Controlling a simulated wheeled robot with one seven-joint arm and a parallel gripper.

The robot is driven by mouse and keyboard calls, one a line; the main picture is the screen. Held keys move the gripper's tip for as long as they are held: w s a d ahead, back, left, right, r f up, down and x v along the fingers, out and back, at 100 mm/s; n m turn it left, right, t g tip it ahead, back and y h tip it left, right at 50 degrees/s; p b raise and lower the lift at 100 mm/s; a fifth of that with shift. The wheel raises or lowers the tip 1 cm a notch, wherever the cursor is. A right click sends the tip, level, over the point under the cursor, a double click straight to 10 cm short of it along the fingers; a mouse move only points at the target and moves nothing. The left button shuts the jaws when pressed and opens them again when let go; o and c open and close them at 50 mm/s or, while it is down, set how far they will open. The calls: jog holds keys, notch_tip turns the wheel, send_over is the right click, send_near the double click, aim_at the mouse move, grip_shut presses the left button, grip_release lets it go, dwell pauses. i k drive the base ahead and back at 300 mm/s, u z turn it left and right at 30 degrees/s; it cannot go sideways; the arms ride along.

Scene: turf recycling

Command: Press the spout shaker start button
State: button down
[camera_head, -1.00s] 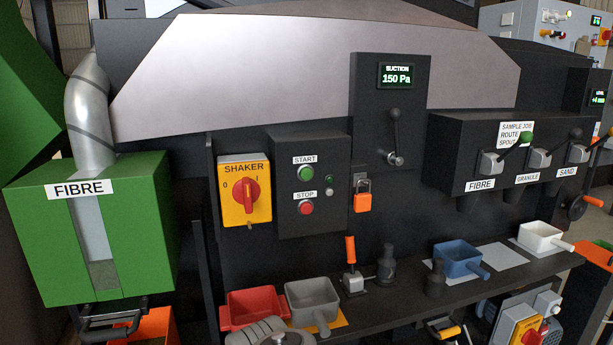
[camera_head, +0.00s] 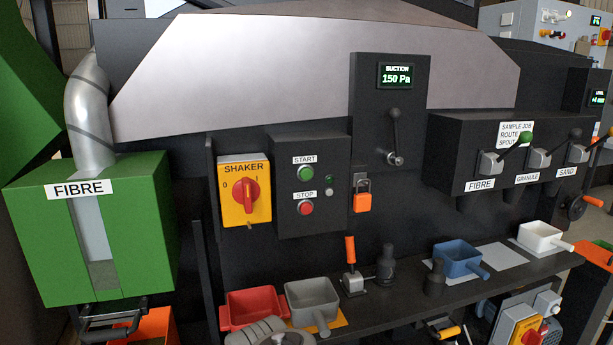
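The green start button (camera_head: 306,173) sits under a START label on a dark control box (camera_head: 325,215) in the middle of the head view. The red stop button (camera_head: 306,208) is below it, with a STOP label. My gripper's fingers are not in view. Nothing covers the start button.
An orange padlock (camera_head: 362,203) hangs right of the box. A shelf below holds a red tray (camera_head: 252,306), a grey scoop (camera_head: 311,299), an orange-handled clamp (camera_head: 351,262) and a blue scoop (camera_head: 459,259). A suction lever (camera_head: 394,135) juts out at upper right. Space before the buttons is clear.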

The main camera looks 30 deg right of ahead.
aim_at(305, 174)
jog(key=u, duration=2.35)
jog(key=k, duration=1)
jog(key=z, duration=1.15)
